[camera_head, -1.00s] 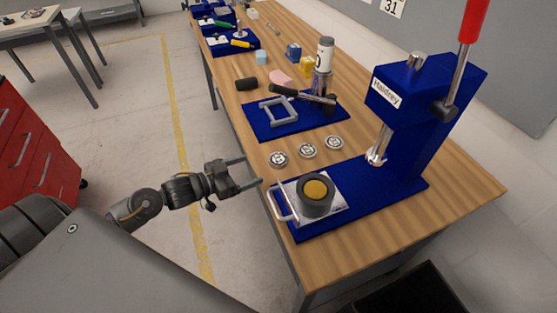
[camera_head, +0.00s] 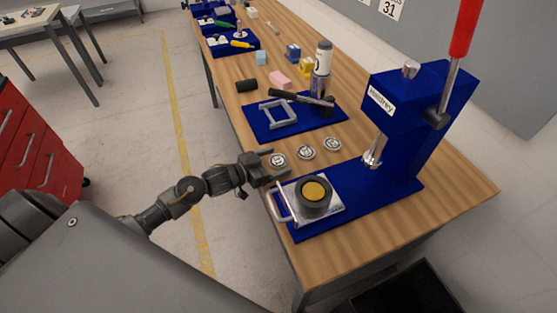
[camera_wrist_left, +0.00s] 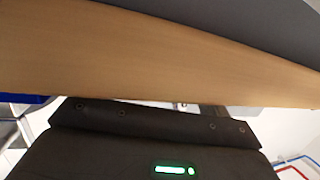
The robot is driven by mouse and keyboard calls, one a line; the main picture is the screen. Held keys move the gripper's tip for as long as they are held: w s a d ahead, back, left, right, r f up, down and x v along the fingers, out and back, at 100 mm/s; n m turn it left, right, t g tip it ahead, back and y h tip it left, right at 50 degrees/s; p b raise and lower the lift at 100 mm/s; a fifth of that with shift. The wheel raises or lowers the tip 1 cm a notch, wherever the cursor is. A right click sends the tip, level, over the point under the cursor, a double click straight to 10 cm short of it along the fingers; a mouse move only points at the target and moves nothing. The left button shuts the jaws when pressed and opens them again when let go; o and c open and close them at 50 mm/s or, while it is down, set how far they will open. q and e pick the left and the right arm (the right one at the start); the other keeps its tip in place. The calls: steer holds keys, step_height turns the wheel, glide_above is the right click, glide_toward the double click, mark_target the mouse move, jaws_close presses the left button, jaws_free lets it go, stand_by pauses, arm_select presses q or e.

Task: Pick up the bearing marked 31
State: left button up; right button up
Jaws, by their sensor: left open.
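Three round silver bearings lie in a row on the wooden table in the head view: the left one (camera_head: 278,161), the middle one (camera_head: 306,152) and the right one (camera_head: 332,144). Their markings are too small to read. My left gripper (camera_head: 276,163) is open at the table's left edge, its fingertips on either side of the left bearing. I cannot tell its height above the table or whether it touches the bearing. My right gripper is not in view.
A blue press (camera_head: 410,110) with a red handle stands to the right. On its base, a metal plate (camera_head: 334,207) with a handle holds a dark ring (camera_head: 314,207) with a yellow centre. A blue mat (camera_head: 256,123) with a grey frame lies behind the bearings. A wall sign (camera_head: 390,8) reads 31.

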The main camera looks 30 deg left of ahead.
mark_target(273, 163)
arm_select(q)
steer(key=shift+s, duration=0.1)
steer(key=c, duration=1.2)
steer(key=shift+r, duration=0.15)
steer(key=shift+r, duration=0.25)
step_height(273, 163, up, 3)
steer(key=shift+s+a+f+b, duration=0.1)
steer(key=shift+s+f+b, duration=0.1)
steer(key=shift+b, duration=0.55)
steer(key=s+a+r, duration=0.1)
steer(key=s+r, duration=0.2)
steer(key=s, duration=0.1)
steer(key=s+a+r+b, duration=0.1)
steer(key=s+r, duration=0.2)
steer(key=s, duration=0.1)
steer(key=s+a+r+b, duration=0.1)
steer(key=s+r, duration=0.2)
steer(key=s, duration=0.2)
steer(key=shift+s+a+r, duration=0.1)
steer(key=shift+r, duration=0.2)
